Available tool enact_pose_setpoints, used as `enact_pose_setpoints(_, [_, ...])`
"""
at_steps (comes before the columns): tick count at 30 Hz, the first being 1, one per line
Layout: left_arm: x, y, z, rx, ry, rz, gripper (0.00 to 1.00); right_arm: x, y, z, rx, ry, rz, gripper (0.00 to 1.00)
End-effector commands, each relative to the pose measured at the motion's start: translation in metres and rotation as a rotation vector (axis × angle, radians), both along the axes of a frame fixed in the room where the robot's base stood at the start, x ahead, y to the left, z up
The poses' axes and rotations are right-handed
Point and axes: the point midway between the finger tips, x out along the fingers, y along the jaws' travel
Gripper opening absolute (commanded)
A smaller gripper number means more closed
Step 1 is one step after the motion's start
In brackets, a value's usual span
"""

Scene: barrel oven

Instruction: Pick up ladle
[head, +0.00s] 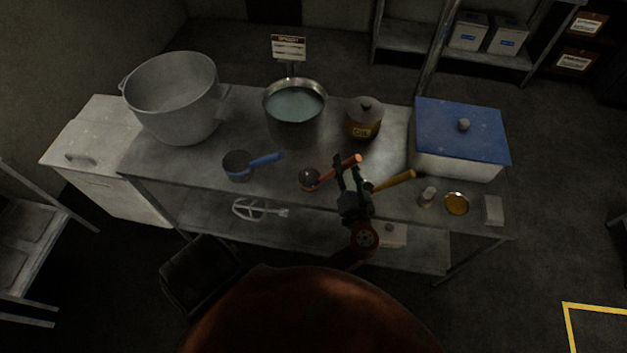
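Three ladle-like utensils with round bowls or coloured handles lie on the metal table. The red-handled ladle (310,180) has a dark, shiny bowl, and its handle points up and right. A blue-handled one (238,166) lies to its left. A yellow-handled one (394,181) lies to its right, its bowl end hidden behind my gripper.
On the metal table (345,190) stand a large pot (175,97), a water-filled pot (294,112), a lidded brown jar (363,119) and a blue-lidded box (460,140). Small items, including an amber disc (457,204), lie at front right. A whisk-like tool (260,209) is on the lower shelf.

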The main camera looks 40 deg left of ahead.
Motion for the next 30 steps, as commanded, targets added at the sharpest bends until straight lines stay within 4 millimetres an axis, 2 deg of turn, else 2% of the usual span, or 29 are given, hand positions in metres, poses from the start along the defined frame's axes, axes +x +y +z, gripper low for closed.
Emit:
enact_pose_setpoints(3, [-0.0003, -0.0004, -0.0004, 0.000, 0.000, -0.001, 0.39, -0.0010, 0.0006, -0.0004, 0.001, 0.001, -0.001, 0.18])
enact_pose_setpoints(20, [-0.0003, -0.0008, -0.0004, 0.000, 0.000, -0.001, 0.00, -0.0022, 0.0051, -0.0007, 0.005, 0.003, -0.004, 0.18])
enact_pose_setpoints(30, [-0.0002, -0.0009, 0.0004, 0.001, -0.001, -0.001, 0.00, -0.0025, 0.0043, -0.0008, 0.005, 0.004, -0.003, 0.18])
